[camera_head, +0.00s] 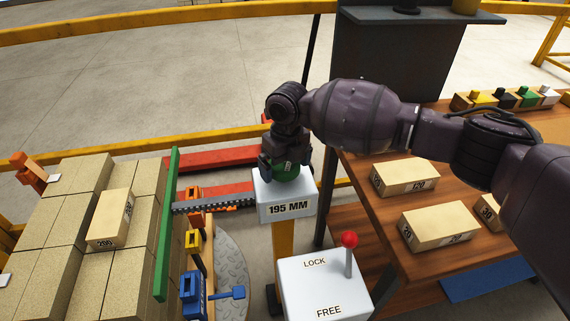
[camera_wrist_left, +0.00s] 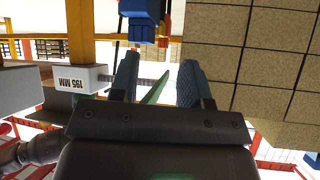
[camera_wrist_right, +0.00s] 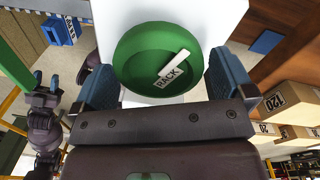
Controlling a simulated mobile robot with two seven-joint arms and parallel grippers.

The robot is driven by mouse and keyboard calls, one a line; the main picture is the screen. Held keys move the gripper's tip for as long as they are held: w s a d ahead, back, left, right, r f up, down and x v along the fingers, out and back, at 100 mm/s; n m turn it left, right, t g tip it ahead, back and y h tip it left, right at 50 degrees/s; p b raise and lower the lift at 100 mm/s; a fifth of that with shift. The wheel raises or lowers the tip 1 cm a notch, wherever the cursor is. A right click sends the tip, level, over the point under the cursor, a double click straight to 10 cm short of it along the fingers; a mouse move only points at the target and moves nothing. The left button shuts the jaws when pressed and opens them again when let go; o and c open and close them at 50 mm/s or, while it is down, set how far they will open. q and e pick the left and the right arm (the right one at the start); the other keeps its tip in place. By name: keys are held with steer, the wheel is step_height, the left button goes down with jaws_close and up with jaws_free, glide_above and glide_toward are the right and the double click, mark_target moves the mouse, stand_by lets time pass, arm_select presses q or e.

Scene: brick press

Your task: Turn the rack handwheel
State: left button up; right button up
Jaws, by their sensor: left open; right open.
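The rack handwheel is a green round wheel (camera_wrist_right: 160,50) with a white RACK label in the right wrist view. In the head view the wheel (camera_head: 288,174) shows partly under my right gripper, on top of the white 195 MM box (camera_head: 289,209). My right gripper (camera_wrist_right: 164,80) is open, with one finger on each side of the wheel's near part; I cannot tell whether they touch it. It also shows in the head view (camera_head: 284,160), pointing down over the wheel. My left gripper (camera_wrist_left: 158,78) is open and empty in the left wrist view, and outside the head view.
A white LOCK/FREE box (camera_head: 320,285) with a red-knobbed lever (camera_head: 349,248) stands in front. A toothed rack (camera_head: 215,204) runs left to a green plate (camera_head: 168,225) beside stacked bricks (camera_head: 62,235). A wooden bench (camera_head: 395,245) with numbered bricks is at right.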

arm_select(q)
steer(key=shift+s+f, duration=0.1)
arm_select(e)
steer(key=shift+c, duration=0.2)
steer(key=c, duration=0.7)
arm_select(q)
steer(key=shift+s+a+f, duration=0.2)
steer(key=shift+s, duration=0.15)
steer(key=shift+r, duration=0.15)
arm_select(e)
steer(key=shift+m, duration=0.3)
